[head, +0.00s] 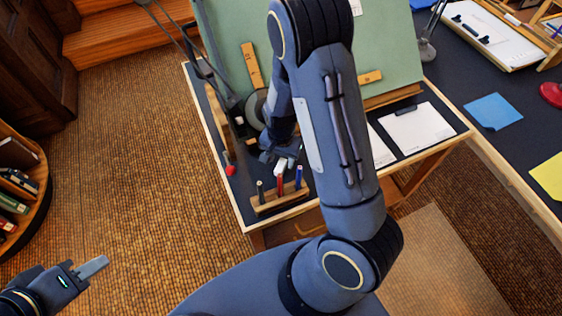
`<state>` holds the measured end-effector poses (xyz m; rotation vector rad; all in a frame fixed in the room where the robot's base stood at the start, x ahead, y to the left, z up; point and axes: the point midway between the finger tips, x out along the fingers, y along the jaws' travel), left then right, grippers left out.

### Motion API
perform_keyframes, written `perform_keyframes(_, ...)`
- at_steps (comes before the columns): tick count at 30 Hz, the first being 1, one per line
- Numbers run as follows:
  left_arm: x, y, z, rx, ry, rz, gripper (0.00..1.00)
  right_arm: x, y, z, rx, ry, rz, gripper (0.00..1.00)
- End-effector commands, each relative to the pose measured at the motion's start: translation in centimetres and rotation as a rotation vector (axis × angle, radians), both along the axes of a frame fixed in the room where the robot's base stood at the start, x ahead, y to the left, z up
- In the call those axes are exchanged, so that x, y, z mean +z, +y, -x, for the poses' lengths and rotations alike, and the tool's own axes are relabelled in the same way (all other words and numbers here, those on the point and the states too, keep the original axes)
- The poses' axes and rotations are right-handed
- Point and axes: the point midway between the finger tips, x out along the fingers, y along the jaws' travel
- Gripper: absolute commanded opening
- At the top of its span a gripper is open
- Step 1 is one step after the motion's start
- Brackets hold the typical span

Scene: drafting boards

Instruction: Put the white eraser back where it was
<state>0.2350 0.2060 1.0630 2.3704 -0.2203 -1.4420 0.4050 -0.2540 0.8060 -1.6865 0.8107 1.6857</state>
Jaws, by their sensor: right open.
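A small white block (281,166), which looks like the white eraser, shows at the fingertips of my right gripper (279,160). It is just above a red marker in a wooden pen holder (272,205) at the board table's front edge. My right gripper is open and points down. I cannot tell whether the block touches the fingers or the holder, as my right arm and hand hide part of this area. My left gripper (92,268) is low at the left, over the floor, away from the table. Its finger gap is not clear.
The holder also has a black marker (261,190) and a blue marker (299,177). A red object (230,169) lies to its left. A clipboard (417,130) is right of my arm. A green board (390,40) rises behind. A second desk (495,145) stands at right.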

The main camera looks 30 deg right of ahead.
Motion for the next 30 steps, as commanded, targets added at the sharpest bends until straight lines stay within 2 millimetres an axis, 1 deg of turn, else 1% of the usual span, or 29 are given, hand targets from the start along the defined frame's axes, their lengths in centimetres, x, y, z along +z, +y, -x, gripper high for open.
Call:
perform_keyframes(1,0.1,0.0,0.0,0.0,0.0,0.0,0.36,1.4,0.1,-0.2,0.002,-0.008,0.0,0.45)
perform_keyframes(3,0.2,0.0,0.0,0.0,0.0,0.0,0.36,3.0,0.1,-0.2,0.002,-0.007,-0.001,0.45)
perform_keyframes(6,0.4,0.0,0.0,0.0,0.0,0.0,0.36,5.1,0.1,-0.2,0.001,-0.007,-0.001,0.45)
perform_keyframes(9,0.6,0.0,0.0,0.0,0.0,0.0,0.36,6.9,0.1,-0.1,0.002,-0.004,-0.001,0.45)
perform_keyframes(12,0.7,0.0,0.0,0.0,0.0,0.0,0.36,8.2,0.1,-0.1,0.001,-0.004,0.0,0.45)
perform_keyframes(16,0.8,0.0,0.0,0.0,0.0,0.0,0.36,9.1,0.0,0.1,0.002,-0.003,-0.006,0.45)
perform_keyframes(19,0.8,0.0,0.0,0.0,0.0,0.0,0.36,10.3,0.4,0.6,0.017,-0.016,-0.047,0.45)
perform_keyframes(20,0.8,0.0,0.0,0.0,0.0,0.0,0.36,10.8,0.6,0.9,0.027,-0.023,-0.068,0.45)
perform_keyframes(23,0.8,0.0,0.0,0.0,0.0,0.0,0.36,13.2,1.4,2.2,0.078,-0.069,-0.157,0.45)
perform_keyframes(27,0.8,0.0,0.0,0.0,0.0,0.0,0.36,17.5,2.6,4.8,0.197,-0.175,-0.271,0.45)
perform_keyframes(30,0.7,0.0,0.0,0.0,0.0,0.0,0.36,20.4,3.2,7.0,0.295,-0.266,-0.314,0.45)
